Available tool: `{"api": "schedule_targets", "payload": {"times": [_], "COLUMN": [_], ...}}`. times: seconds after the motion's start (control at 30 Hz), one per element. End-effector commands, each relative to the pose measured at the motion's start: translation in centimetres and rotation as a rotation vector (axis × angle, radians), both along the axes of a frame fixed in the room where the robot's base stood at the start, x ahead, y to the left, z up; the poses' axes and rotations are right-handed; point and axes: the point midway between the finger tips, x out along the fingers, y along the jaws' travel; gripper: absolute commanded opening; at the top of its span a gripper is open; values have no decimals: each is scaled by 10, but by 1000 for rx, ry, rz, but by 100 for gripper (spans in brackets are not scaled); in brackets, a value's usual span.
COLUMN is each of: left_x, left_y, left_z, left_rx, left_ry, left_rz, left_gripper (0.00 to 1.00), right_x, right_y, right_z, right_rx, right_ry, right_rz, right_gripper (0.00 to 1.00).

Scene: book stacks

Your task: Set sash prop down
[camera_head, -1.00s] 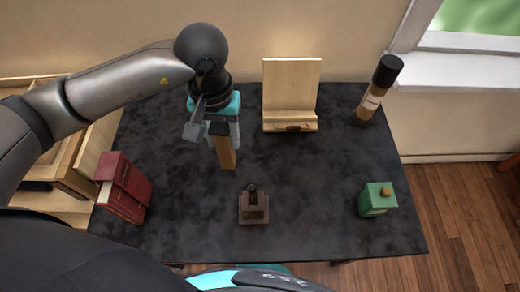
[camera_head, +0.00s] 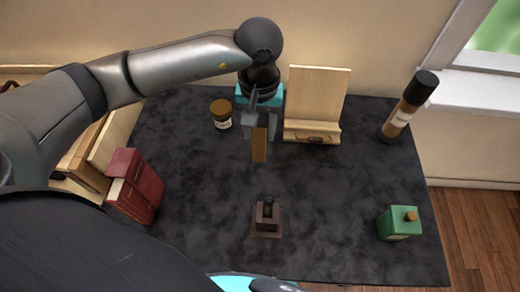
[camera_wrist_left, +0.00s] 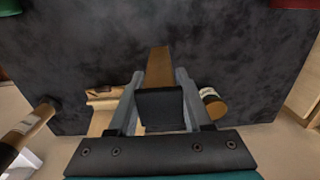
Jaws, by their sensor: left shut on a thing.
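The sash prop (camera_head: 259,146) is a brown wooden bar with a dark end. My left gripper (camera_head: 260,119) is shut on its dark end, and the wooden part points toward the front of the table. In the left wrist view the dark end of the prop (camera_wrist_left: 160,108) sits between both fingers, with the brown bar beyond the fingertips. I cannot tell whether the prop touches the dark tabletop (camera_head: 190,200). My right gripper is not in view.
A wooden stand (camera_head: 318,95) is just right of the gripper, and a brown jar (camera_head: 221,115) is left. A dark block with a knob (camera_head: 266,219) stands in front. Red books (camera_head: 135,185), a green box (camera_head: 398,224) and a dark-capped bottle (camera_head: 400,120) stand toward the sides.

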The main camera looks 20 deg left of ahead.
Motion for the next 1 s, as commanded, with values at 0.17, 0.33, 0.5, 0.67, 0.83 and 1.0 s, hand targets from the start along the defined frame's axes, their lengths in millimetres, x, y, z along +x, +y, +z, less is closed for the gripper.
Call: {"api": "schedule_targets", "payload": {"times": [0.17,0.33,0.5,0.67,0.83,1.0], "left_x": [0,0,-1,0,0,1], "left_y": [-1,-1,-1,-1,-1,0], "left_z": [-31,-41,-65,-80,-79,-83], "left_rx": [0,-2,-1,-2,-2,-1], "left_ry": [1,0,3,-1,-2,-2], "left_rz": [0,-1,0,-1,-1,-1], "left_gripper": [0,0,0,0,0,0], "right_x": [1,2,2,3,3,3], "right_y": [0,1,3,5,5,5], "right_z": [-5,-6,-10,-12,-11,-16], "right_rx": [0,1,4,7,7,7], "right_ry": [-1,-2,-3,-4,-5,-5], "right_rz": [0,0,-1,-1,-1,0], "right_gripper": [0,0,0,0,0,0]}}
